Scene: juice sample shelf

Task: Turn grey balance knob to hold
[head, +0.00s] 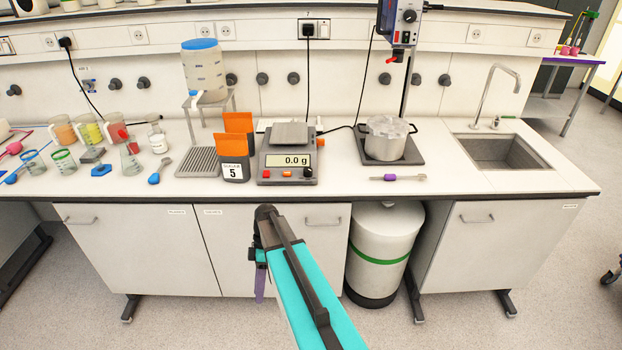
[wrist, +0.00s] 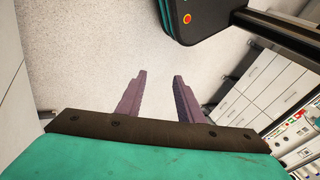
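The grey balance (head: 288,158) stands on the bench in the middle of the head view, with a pan on top and a display reading 0.0 g. My gripper (head: 260,298) hangs low in front of the bench cupboards, below and apart from the balance. In the wrist view my gripper (wrist: 159,74) has its two purple fingers spread with nothing between them. The balance does not show clearly there.
An orange holder (head: 235,146) marked 5 stands just left of the balance. A pot (head: 386,139) sits on a dark plate to the right, with a purple-handled tool (head: 398,177) before it. A white bin (head: 379,250) stands under the bench. The bench front edge is clear before the balance.

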